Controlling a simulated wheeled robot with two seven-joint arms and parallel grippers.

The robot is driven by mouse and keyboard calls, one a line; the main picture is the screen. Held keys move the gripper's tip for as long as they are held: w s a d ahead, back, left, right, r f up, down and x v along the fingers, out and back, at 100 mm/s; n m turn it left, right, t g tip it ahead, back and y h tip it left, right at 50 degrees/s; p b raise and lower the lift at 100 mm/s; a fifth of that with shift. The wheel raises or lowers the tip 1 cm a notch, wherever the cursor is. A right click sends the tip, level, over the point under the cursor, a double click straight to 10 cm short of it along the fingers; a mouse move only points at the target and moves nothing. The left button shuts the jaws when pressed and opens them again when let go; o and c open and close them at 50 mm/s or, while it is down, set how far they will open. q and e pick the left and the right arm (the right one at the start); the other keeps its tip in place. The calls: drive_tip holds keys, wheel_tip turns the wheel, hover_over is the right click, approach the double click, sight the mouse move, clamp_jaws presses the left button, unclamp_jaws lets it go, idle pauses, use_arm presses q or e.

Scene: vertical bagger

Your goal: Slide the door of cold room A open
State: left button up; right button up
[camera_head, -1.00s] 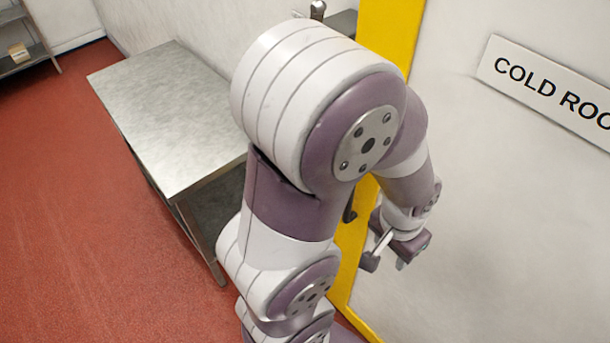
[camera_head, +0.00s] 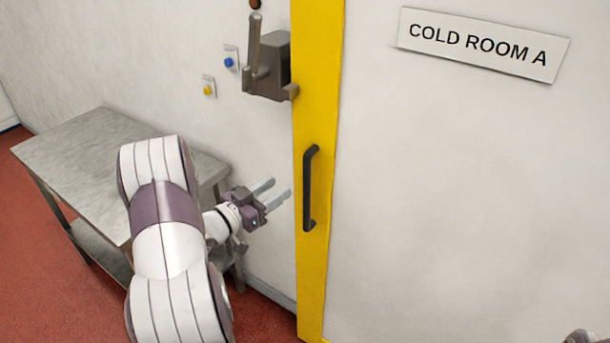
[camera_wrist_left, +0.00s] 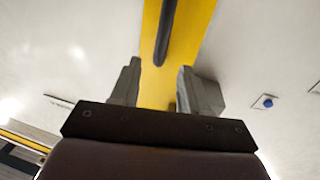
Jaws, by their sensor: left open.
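The door of cold room A (camera_head: 450,200) is a pale panel with a yellow upright strip (camera_head: 315,100) along its left edge and a "COLD ROOM A" sign (camera_head: 485,45). A dark upright bar handle (camera_head: 308,188) sits on the strip. My left gripper (camera_head: 279,190) is open and empty, a little left of the handle in the head view, fingers pointing toward it. In the left wrist view the handle (camera_wrist_left: 166,30) lies beyond the open fingers, roughly in line with the gap between them. My right gripper is not visible.
A dark latch box with an upright lever (camera_head: 270,65) is at the strip's upper left. A blue button (camera_head: 229,62) and a yellow button (camera_head: 208,90) are on the wall. A steel table (camera_head: 85,150) stands left, beside my left arm.

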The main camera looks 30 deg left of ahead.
sight(304, 172)
use_arm(q)
drive_tip(key=p+x, duration=0.2)
drive_tip(key=x, duration=0.8)
drive_tip(key=shift+w+f, duration=0.15)
drive_tip(key=shift+w, duration=0.25)
drive_tip(key=shift+w+f, duration=0.1)
drive_tip(key=shift+w, duration=0.2)
clamp_jaws()
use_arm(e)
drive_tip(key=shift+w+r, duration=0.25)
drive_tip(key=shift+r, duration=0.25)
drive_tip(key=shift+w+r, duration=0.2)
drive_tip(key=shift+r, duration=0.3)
